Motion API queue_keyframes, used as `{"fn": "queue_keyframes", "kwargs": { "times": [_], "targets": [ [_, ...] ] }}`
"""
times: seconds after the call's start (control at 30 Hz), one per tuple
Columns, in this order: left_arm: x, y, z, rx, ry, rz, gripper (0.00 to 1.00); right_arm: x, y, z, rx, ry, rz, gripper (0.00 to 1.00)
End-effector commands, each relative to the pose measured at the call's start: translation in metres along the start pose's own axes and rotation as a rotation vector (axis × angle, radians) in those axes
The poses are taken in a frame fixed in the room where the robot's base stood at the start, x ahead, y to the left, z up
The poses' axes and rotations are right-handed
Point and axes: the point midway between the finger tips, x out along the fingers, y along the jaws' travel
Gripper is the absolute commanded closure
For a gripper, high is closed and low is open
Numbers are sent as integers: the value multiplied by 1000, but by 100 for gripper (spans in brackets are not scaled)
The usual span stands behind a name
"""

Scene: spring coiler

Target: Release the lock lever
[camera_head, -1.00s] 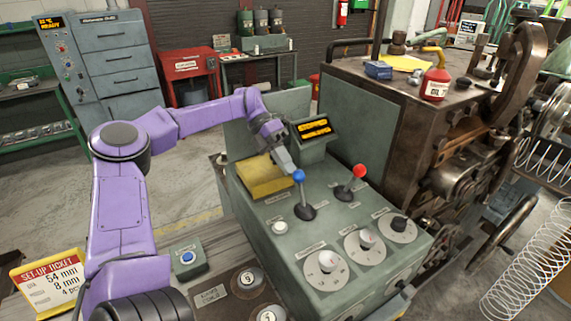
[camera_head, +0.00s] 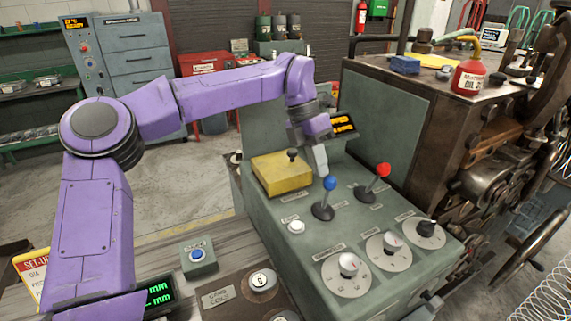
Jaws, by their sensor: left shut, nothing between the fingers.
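The green control console holds a blue-knobbed lever (camera_head: 328,193) and a red-knobbed lever (camera_head: 377,180). I cannot read their labels, so I cannot tell which is the lock lever. The blue-knobbed lever leans slightly right; the red-knobbed one leans right more strongly. My left gripper (camera_head: 320,166) comes in from behind and points down, shut and empty. Its tips are just above and left of the blue knob; I cannot tell whether they touch it. My right gripper is not in view.
A yellow block (camera_head: 281,178) lies left of the levers, with a small dark knob (camera_head: 292,156) at its back. Dials (camera_head: 347,267) and a white button (camera_head: 296,227) sit in front. A small display (camera_head: 343,123) stands behind, partly hidden by my gripper. Brown machinery (camera_head: 408,133) borders the right.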

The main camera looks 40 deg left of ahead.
Motion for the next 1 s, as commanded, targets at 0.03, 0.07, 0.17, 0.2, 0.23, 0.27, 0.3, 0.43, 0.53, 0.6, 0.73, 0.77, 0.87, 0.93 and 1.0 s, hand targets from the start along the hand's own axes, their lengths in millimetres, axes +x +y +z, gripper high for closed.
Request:
{"fn": "queue_keyframes", "kwargs": {
  "times": [0.03, 0.07, 0.17, 0.2, 0.23, 0.27, 0.3, 0.43, 0.53, 0.6, 0.73, 0.77, 0.87, 0.93, 1.0],
  "targets": [
    [5, -6, 2, 16, -1, 32, 100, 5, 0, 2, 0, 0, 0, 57],
    [7, -10, 3, 22, -2, 50, 100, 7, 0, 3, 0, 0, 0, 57],
    [10, -19, 4, 36, -7, 105, 100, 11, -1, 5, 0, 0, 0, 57],
    [10, -22, 4, 39, -10, 124, 100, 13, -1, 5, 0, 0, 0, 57],
    [11, -24, 4, 42, -11, 137, 100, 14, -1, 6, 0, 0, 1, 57],
    [12, -25, 4, 44, -12, 150, 100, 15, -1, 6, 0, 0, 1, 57],
    [12, -27, 3, 45, -15, 164, 100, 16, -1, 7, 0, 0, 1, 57],
    [13, -31, 2, 50, -19, 199, 100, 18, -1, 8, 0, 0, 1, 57],
    [13, -32, 2, 50, -20, 212, 100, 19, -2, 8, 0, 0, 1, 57],
    [14, -33, 1, 50, -20, 217, 100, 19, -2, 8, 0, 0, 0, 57],
    [14, -33, 1, 50, -18, 220, 100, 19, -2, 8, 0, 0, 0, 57],
    [14, -33, 1, 50, -18, 220, 100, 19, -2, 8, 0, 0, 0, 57],
    [15, -33, 1, 50, -16, 219, 100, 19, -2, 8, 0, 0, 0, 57],
    [15, -33, 0, 50, -16, 219, 100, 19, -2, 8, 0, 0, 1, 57],
    [15, -33, 0, 50, -15, 218, 100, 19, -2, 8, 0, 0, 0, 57]
  ]
}}
